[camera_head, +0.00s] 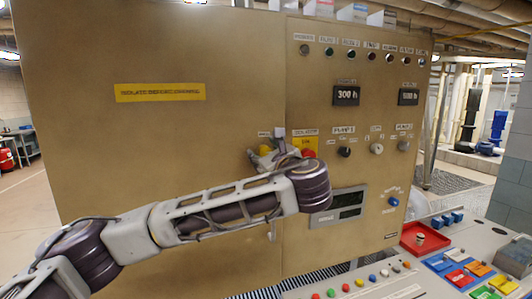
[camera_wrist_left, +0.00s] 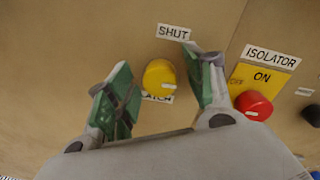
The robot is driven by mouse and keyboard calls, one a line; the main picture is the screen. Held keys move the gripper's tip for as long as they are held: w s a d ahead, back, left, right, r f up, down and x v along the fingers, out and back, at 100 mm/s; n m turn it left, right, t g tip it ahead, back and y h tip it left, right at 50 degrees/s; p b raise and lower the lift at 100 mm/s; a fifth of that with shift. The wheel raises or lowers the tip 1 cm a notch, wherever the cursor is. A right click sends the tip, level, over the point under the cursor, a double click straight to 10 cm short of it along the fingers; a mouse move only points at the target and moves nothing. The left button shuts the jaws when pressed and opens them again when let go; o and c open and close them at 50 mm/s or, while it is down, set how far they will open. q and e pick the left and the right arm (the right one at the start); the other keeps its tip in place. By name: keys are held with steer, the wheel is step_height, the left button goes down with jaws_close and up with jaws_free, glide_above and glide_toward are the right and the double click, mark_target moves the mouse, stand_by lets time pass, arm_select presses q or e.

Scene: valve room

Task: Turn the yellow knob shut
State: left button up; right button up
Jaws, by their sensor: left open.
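The yellow knob (camera_wrist_left: 160,76) sits on the tan cabinet, between the two green-padded fingers of my left gripper (camera_wrist_left: 162,92) in the left wrist view. The fingers are apart, with a gap on each side of the knob. A "SHUT" label (camera_wrist_left: 174,32) is above the knob, and another label below it is partly covered. In the head view, only a little of the yellow knob (camera_head: 265,150) shows beside my left gripper (camera_head: 262,158), which is at the cabinet face and largely hidden by its own wrist. My right gripper is in neither view.
A red isolator knob (camera_wrist_left: 254,105) on a yellow plate sits close to the right finger. The tan cabinet (camera_head: 150,50) carries dials, lamps and displays. A console with coloured buttons and a red tray (camera_head: 408,240) stands at lower right.

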arm_select(q)
steer(key=c, duration=1)
